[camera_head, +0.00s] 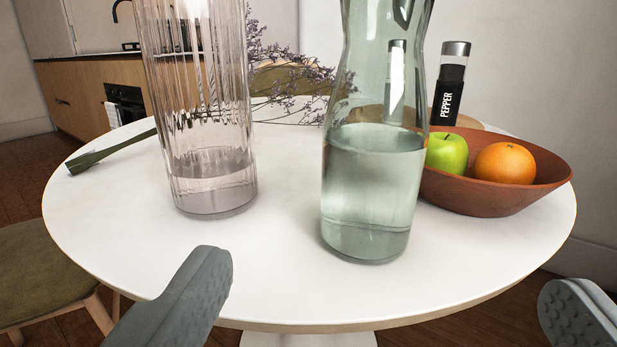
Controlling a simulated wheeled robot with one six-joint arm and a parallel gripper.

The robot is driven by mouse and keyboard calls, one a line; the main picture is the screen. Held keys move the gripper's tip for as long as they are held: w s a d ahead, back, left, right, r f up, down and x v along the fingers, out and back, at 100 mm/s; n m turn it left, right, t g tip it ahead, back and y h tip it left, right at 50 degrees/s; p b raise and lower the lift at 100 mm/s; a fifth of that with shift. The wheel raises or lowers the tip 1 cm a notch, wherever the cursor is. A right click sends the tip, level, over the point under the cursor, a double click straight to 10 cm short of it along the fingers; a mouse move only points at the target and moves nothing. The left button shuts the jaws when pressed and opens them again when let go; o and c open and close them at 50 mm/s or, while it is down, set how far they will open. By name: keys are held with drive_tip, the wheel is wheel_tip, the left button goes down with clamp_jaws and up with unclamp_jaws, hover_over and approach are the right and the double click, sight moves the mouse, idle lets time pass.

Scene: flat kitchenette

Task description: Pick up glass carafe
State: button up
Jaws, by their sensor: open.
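The glass carafe (368,190) stands upright on the white round table (285,285), right of the picture's middle. It is greenish clear glass with a narrowed neck, and it holds water in its lower part. Its top is cut off by the picture's upper edge. My gripper (400,290) is open and empty in front of the table's near edge. One grey finger shows at lower left and the other at lower right. The carafe stands between the two fingers in the picture, beyond them and apart from both.
A ribbed clear glass vase (205,130) stands left of the carafe. A brown bowl (485,200) with a green apple (447,153) and an orange (504,163) sits close at its right. A pepper mill (450,90) and purple dried sprigs (285,75) are behind. The front tabletop is clear.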

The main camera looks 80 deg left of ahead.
sight(369, 160)
drive_tip(key=x, duration=1.2)
drive_tip(key=shift+w+x, duration=0.2)
drive_tip(key=shift+x, duration=2.45)
drive_tip(key=shift+r, duration=0.25)
drive_tip(key=c, duration=1.6)
drive_tip(key=shift+c, duration=0.5)
drive_tip(key=shift+r, duration=0.2)
